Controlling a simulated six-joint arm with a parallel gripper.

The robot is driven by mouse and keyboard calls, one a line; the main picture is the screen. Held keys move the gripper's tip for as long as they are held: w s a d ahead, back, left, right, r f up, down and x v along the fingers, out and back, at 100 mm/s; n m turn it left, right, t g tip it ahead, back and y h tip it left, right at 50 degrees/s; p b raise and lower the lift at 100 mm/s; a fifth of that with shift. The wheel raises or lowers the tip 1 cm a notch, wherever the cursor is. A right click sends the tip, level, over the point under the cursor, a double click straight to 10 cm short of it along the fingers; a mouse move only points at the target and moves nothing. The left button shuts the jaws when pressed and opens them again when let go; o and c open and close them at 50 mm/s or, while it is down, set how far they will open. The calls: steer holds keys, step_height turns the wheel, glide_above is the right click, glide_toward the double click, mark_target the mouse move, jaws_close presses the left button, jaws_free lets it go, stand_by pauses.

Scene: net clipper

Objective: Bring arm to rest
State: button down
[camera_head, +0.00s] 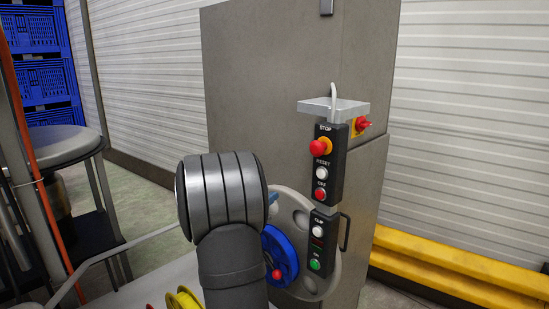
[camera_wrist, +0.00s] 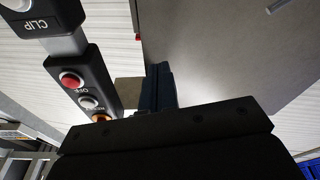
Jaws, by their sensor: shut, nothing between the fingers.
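My gripper (camera_wrist: 160,88) shows in the wrist view as dark, bluish fingers held together with nothing between them. It points towards the grey cabinet, and the wrist view is turned over. In the head view my arm stands in front of the machine and hides most of the gripper. The upper button box (camera_head: 325,165) carries a red STOP knob, a white RESET button and a red button. The lower button box (camera_head: 323,240) has a white button and a green one. In the wrist view the button box (camera_wrist: 85,85) lies left of my fingers, apart from them.
A grey cabinet (camera_head: 290,80) stands behind the boxes. A blue reel (camera_head: 281,256) with a red knob sits close right of my arm, and a yellow reel (camera_head: 184,299) lies low on its left. A yellow barrier (camera_head: 440,262) runs at right. Blue crates (camera_head: 40,85) are stacked far left.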

steer(key=w+a+r+n, duration=0.1)
steer(key=r, duration=0.1)
steer(key=m, duration=0.2)
glide_above(286, 270)
steer(key=r+v, duration=0.1)
steer(key=v, duration=0.3)
step_height(286, 270, down, 7)
steer(key=f, duration=2.2)
steer(key=shift+s+d+f, duration=0.1)
steer(key=shift+s+d, duration=0.2)
steer(key=shift+s, duration=0.1)
steer(key=shift+w+a+f, duration=0.15)
steer(key=shift+f, duration=0.3)
steer(key=shift+w+a+f, duration=0.15)
steer(key=shift+f, duration=0.3)
step_height(286, 270, up, 14)
steer(key=s+d, duration=0.2)
